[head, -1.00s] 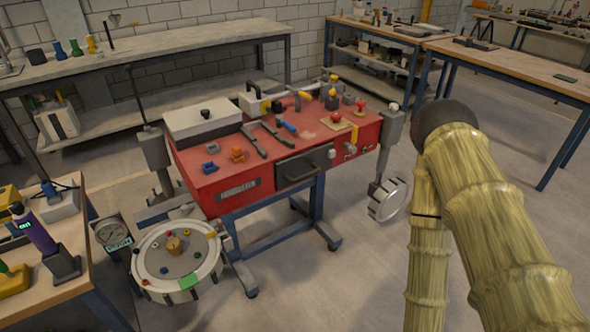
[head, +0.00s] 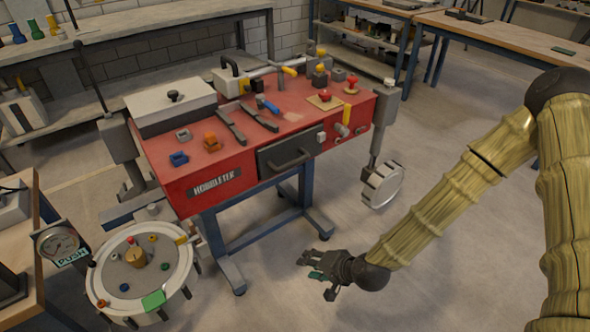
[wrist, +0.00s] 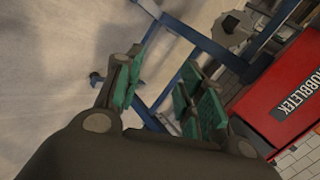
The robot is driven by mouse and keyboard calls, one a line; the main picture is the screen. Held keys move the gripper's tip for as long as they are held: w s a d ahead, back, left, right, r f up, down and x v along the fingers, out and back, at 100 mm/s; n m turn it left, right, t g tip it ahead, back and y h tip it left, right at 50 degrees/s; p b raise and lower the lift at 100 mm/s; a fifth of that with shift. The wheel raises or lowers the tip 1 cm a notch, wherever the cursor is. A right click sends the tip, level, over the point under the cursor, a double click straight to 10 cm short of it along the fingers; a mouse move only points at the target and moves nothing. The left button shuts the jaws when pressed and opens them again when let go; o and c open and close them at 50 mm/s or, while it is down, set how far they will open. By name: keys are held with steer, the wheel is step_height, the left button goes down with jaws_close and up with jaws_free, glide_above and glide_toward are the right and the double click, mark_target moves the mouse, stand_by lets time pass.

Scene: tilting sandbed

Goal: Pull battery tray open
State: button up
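The battery tray (head: 290,151) is a dark grey drawer front with a black bar handle (head: 291,160), set in the front face of the red machine (head: 227,160). It looks flush with that face. My gripper (head: 313,272) is low in front of the machine, below and apart from the tray. Its fingers are spread with nothing between them. In the wrist view my gripper (wrist: 160,88) shows green finger pads, wide apart. That view shows the blue stand and part of the red front with its label, but not the tray handle.
A round drum (head: 140,268) with small coloured parts stands at the lower left. A pale wheel (head: 382,185) hangs at the machine's right. Blue stand legs (head: 229,262) reach the floor behind my gripper. The floor (head: 440,270) to the right is clear.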

steer(key=w+r+m+t+y+b, duration=0.2)
steer(key=w+r+m+t, duration=0.15)
steer(key=w+r, duration=0.75)
steer(key=t+b, duration=0.2)
steer(key=t, duration=0.1)
glide_toward(298, 163)
steer(key=shift+m, duration=0.35)
steer(key=x, duration=1.1)
steer(key=shift+p, duration=0.3)
jaws_close()
